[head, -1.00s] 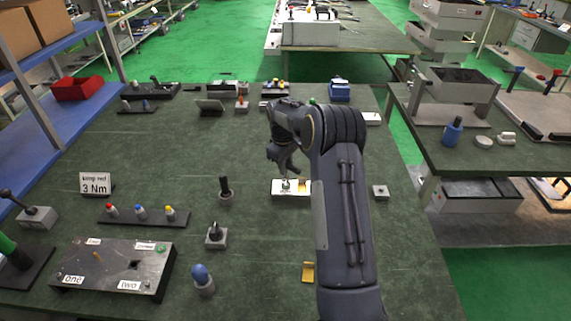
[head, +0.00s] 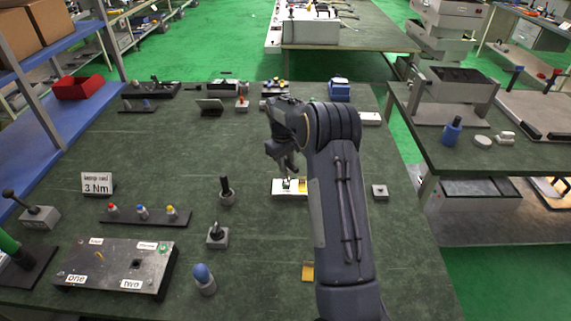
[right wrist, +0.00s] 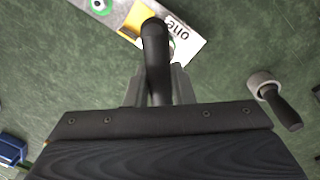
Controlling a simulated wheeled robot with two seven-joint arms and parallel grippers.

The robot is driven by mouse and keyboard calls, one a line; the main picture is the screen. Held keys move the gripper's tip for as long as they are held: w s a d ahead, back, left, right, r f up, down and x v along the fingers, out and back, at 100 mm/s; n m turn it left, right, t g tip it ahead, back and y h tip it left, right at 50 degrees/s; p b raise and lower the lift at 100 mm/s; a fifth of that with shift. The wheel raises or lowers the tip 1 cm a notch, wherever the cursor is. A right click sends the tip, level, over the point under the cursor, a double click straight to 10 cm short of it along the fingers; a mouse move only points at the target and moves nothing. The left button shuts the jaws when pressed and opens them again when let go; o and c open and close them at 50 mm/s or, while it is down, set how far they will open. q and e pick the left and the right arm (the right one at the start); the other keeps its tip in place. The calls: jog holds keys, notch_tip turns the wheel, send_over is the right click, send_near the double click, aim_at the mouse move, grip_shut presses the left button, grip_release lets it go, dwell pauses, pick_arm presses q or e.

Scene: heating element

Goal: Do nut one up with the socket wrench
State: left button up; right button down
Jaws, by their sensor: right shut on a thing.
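My right gripper (right wrist: 158,88) is shut on a dark, tube-ended tool, which looks like the socket wrench (right wrist: 155,45). In the right wrist view the tool's far end overlaps a white block (right wrist: 190,42) with a yellow patch and the label "one". I cannot tell whether the tool touches it. Nut one is not visible; the tool may hide it. In the head view the right gripper (head: 287,162) is just above the white block (head: 290,188), partly behind my forearm. My left gripper is not in view.
A dark plate (head: 110,285) labelled "one" and "two" lies front left. Holders with a black handle (head: 226,190) and a blue-topped tool (head: 203,279) stand left of my arm. A small grey block (head: 380,191) lies to its right.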

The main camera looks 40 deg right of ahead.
jog(key=shift+w+d+r, duration=0.1)
jog(key=shift+r, duration=0.2)
jog(key=shift+r+p, duration=1.5)
jog(key=shift+r, duration=0.5)
